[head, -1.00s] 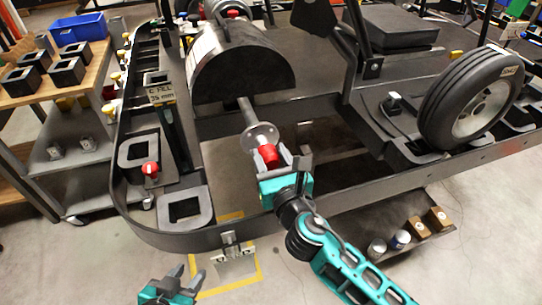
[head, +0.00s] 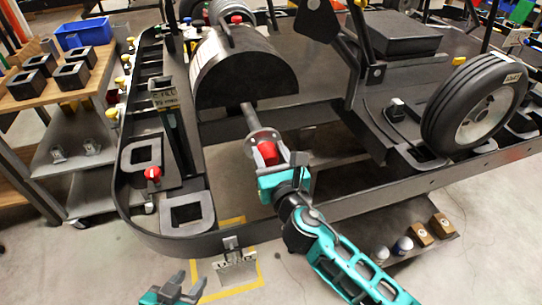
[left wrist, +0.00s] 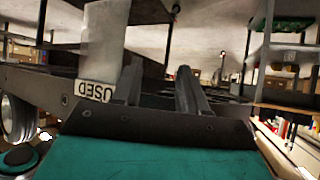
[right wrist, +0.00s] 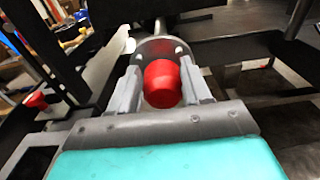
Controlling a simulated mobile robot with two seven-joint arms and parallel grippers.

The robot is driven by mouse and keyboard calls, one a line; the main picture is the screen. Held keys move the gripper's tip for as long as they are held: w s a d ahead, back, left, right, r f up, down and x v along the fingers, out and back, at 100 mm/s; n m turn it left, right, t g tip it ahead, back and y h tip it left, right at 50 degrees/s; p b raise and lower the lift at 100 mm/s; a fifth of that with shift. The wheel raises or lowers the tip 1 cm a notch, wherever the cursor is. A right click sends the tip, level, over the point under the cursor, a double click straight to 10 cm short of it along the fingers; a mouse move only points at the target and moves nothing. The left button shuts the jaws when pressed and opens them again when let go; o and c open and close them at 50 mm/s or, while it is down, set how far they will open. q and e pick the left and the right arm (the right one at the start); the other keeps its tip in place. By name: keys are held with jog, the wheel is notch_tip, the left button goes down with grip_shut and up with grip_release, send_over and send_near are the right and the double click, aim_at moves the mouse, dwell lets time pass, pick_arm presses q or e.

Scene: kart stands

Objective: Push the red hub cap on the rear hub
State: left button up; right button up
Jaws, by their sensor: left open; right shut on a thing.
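The red hub cap (head: 266,153) is between the fingers of my right gripper (head: 280,165), which is shut on it. The cap is in line with the rear hub (head: 256,138), a grey disc flange on the end of the axle. In the right wrist view the cap (right wrist: 161,84) covers the middle of the hub flange (right wrist: 152,47). I cannot tell whether the cap is fully seated or a small gap is left. My left gripper (head: 187,283) is open and empty, low at the front, in front of the kart frame.
The kart frame's front rail (head: 350,204) runs below my right arm. A wheel (head: 475,100) stands at right. A red knob (head: 152,173) is on the left bumper tray. A hanging plate (head: 236,268) is near my left gripper. A wooden cart (head: 20,104) stands at left.

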jog(key=shift+w+a, duration=0.2)
jog(key=shift+w, duration=0.3)
jog(key=o, duration=1.3)
jog(key=shift+c, duration=0.2)
jog(key=shift+s+d, duration=0.2)
jog(key=shift+s, duration=0.25)
jog(key=v, duration=1.2)
jog(key=shift+r, duration=0.1)
